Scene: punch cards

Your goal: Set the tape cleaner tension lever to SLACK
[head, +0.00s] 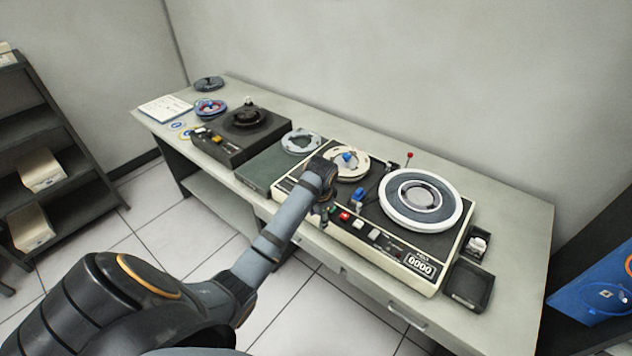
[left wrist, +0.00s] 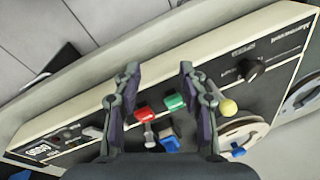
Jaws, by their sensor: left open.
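The tape cleaner (head: 352,240) is a cream-edged machine with a dark top, two reels and a counter. A thin lever with a red ball (head: 409,156) rises behind its reels. In the left wrist view, a pale yellow knob (left wrist: 228,107) sits right of my fingers; I cannot tell which control is the tension lever, and no SLACK marking is legible. My left gripper (head: 322,208) is over the machine's left front part. In the left wrist view it is open and empty (left wrist: 159,70), with a red button (left wrist: 144,114) and green button (left wrist: 174,101) between its fingers. My right gripper is not in view.
A large white-rimmed reel (head: 448,208) and a smaller cream reel (head: 356,172) sit on the machine. A blue block (head: 358,199) stands between them. A dark tray (head: 468,287) is at right. Another black device (head: 235,141) stands at left. The desk's right end (head: 522,225) is clear.

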